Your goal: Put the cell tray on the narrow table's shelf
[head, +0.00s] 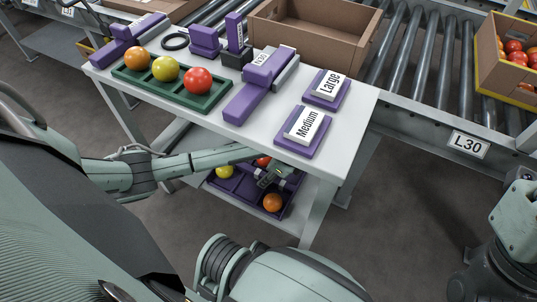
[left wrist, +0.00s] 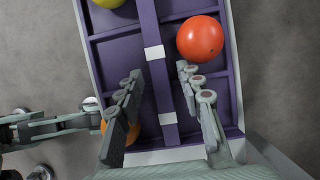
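The purple cell tray (head: 232,186) sits on the narrow table's lower shelf (head: 293,224), partly under the tabletop. It holds a yellow tomato (head: 225,172), a red tomato (head: 263,161) and an orange tomato (head: 272,202). My left gripper (head: 270,177) is at the tray, below the tabletop edge. In the left wrist view its fingers (left wrist: 158,80) are open on either side of the tray's purple middle bar (left wrist: 151,32), with a gap on both sides. The orange tomato is partly hidden behind the left finger there. My right gripper is not in view.
The narrow tabletop (head: 345,100) above carries a green tray (head: 165,92) of tomatoes, purple fixtures, and the Large (head: 327,86) and Medium (head: 303,130) signs. A roller conveyor (head: 420,60) with a cardboard box (head: 315,25) stands behind. The table leg (head: 318,215) stands right of the tray.

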